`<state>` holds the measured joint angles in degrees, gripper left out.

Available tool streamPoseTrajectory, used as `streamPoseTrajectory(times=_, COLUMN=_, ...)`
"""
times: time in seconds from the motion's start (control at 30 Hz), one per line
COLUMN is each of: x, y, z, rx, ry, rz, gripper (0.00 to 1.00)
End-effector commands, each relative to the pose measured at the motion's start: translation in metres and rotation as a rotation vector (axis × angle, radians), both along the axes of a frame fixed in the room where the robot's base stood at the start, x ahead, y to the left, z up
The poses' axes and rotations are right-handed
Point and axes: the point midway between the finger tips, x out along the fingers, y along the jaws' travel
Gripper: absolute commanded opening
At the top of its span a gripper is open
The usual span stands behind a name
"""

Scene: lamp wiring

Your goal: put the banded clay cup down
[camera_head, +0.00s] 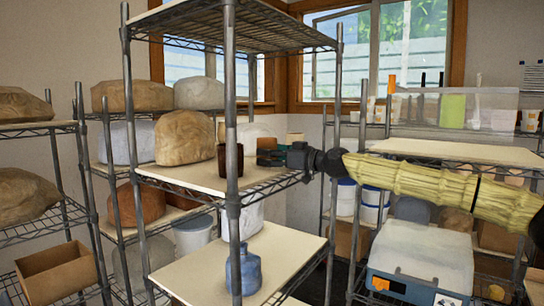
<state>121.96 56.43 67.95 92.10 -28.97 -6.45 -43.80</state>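A small brown clay cup (266,144), which I take for the banded cup, is at my fingertips over the middle shelf (200,177) of the wire rack. My gripper (273,157) reaches in from the right with its dark fingers at the cup and seems shut on it. The fingers hide the cup's lower part, so its band and any gap below it cannot be made out. A dark brown cup (240,160) stands on the same shelf to the left, partly behind the rack's front post.
A large wrapped tan lump (185,138) fills the shelf's left part. The rack's front post (231,110) and top shelf (190,25) border the space. A blue jug (250,272) stands on the shelf below. Bare board shows at the middle shelf's front.

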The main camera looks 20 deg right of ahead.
Motion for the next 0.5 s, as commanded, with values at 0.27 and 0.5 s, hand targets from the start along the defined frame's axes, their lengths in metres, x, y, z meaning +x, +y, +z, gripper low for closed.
streamPoseTrajectory(times=0.27, x=0.000, y=0.000, z=0.001, rx=0.000, ry=0.000, rz=0.000, gripper=0.81)
streamPoseTrajectory(times=0.5, x=-0.012, y=-0.010, z=0.001, rx=0.000, ry=-0.001, rz=-0.001, gripper=0.81)
